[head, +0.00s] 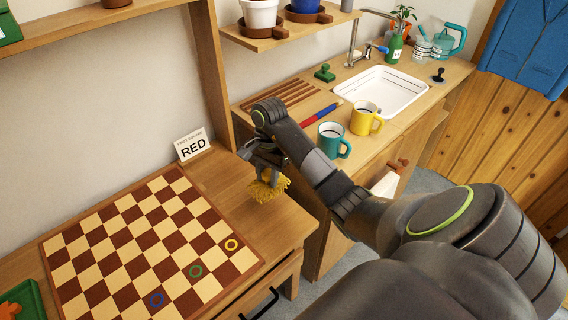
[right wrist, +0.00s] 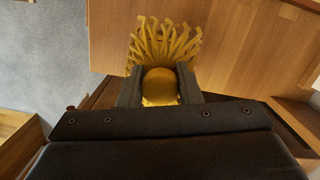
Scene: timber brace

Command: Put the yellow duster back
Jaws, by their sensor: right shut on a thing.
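The yellow duster (head: 268,187) has a fringe of yellow strands and hangs from my right gripper (head: 264,160) near the right end of the wooden desk. In the right wrist view, the duster's round yellow body (right wrist: 160,86) sits between the two dark fingers of the right gripper (right wrist: 160,88), with its strands fanned out beyond them. The gripper is shut on it. I cannot tell whether the strands touch the desk top. My left gripper is not in view.
A checkerboard (head: 150,245) with coloured rings lies left of the duster, and a "RED" card (head: 192,145) stands behind it. The counter holds a teal mug (head: 333,140), a yellow mug (head: 365,117), a slatted rack (head: 288,94) and a sink (head: 381,92). An upright panel rises beside the card.

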